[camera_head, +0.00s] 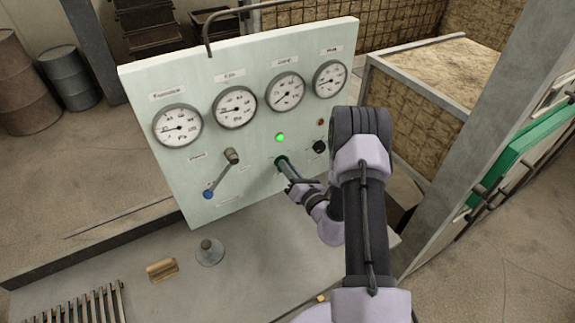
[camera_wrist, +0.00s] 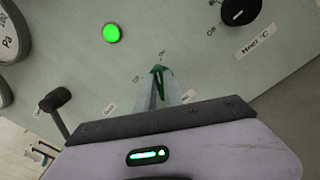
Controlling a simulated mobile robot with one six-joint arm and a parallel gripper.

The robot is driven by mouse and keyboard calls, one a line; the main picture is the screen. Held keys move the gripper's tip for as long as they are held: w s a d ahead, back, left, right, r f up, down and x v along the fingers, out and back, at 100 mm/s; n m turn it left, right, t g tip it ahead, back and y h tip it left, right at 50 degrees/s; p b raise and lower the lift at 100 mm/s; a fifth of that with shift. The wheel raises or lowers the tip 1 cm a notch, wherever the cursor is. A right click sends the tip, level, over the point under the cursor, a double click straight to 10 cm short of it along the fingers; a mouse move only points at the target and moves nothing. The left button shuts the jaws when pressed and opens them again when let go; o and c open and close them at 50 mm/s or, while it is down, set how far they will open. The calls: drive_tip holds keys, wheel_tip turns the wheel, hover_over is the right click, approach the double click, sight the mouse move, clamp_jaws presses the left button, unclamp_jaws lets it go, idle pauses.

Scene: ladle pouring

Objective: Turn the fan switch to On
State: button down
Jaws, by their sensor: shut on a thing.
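In the head view my gripper (camera_head: 285,165) reaches the panel front from the lower right. A round green lamp (camera_head: 280,137) glows just above the switch, also in the wrist view (camera_wrist: 112,33).
The panel (camera_head: 150,90) bears several gauges along its top. A lever with a blue end (camera_head: 208,194) is left of the switch. A black knob (camera_head: 319,147) is to the right. A grey cone-shaped piece (camera_head: 209,252) and a wooden block (camera_head: 161,270) lie on the table.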

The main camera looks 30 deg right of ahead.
drive_tip(key=shift+f+m+p, duration=0.1)
drive_tip(key=shift+m+p, duration=0.25)
drive_tip(key=shift+m, duration=0.85)
drive_tip(key=c, duration=1.5)
unclamp_jaws()
drive_tip(key=shift+o, duration=0.2)
drive_tip(key=s, duration=1.7)
drive_tip(key=shift+s+d+p, duration=0.25)
drive_tip(key=shift+d+p, duration=0.1)
drive_tip(key=shift+p, duration=0.05)
